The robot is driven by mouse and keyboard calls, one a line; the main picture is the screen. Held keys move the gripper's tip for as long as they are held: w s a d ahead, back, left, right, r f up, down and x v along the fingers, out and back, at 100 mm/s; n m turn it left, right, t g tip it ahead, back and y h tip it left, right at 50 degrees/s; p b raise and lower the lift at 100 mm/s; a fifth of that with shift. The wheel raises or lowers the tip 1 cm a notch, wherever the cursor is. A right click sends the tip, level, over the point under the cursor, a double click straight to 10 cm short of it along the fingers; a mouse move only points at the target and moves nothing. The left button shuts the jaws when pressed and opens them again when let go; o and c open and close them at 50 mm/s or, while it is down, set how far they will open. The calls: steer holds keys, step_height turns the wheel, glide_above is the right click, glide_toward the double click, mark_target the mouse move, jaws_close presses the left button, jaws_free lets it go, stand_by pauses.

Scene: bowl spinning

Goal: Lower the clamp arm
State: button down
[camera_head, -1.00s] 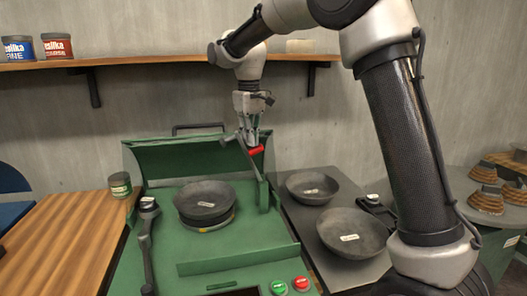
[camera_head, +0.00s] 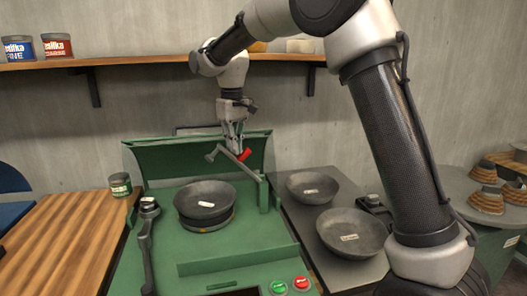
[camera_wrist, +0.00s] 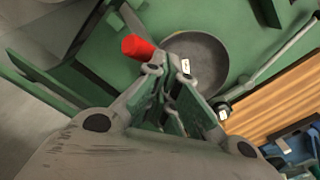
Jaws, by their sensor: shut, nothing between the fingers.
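The clamp arm (camera_head: 246,168) is a grey bar with a red handle (camera_head: 244,155). It slopes up and left from its post at the right of the green machine (camera_head: 150,185), its free end raised above and behind the bowl. A dark bowl (camera_head: 190,196) sits on the round chuck (camera_head: 207,226) below. My gripper (camera_head: 237,149) points down at the clamp arm, close beside the red handle. In the wrist view the fingers (camera_wrist: 172,92) are together and empty, with the red handle (camera_wrist: 137,47) just left of them. Whether they touch the arm is unclear.
Two dark bowls (camera_head: 312,187) (camera_head: 352,232) rest on the grey surface at the right. A lever (camera_head: 145,245) stands at the machine's left. Green and red buttons (camera_head: 279,287) (camera_head: 301,283) are at the front. A can (camera_head: 120,185) stands on the wooden table (camera_head: 70,235).

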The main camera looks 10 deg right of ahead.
mark_target(220, 147)
steer(key=shift+a+f, duration=0.75)
steer(key=shift+a, duration=0.3)
steer(key=shift+a+f, duration=0.95)
steer(key=shift+a, duration=0.05)
steer(key=shift+r, duration=0.1)
steer(key=shift+r, duration=5.95)
steer(key=shift+w, duration=0.1)
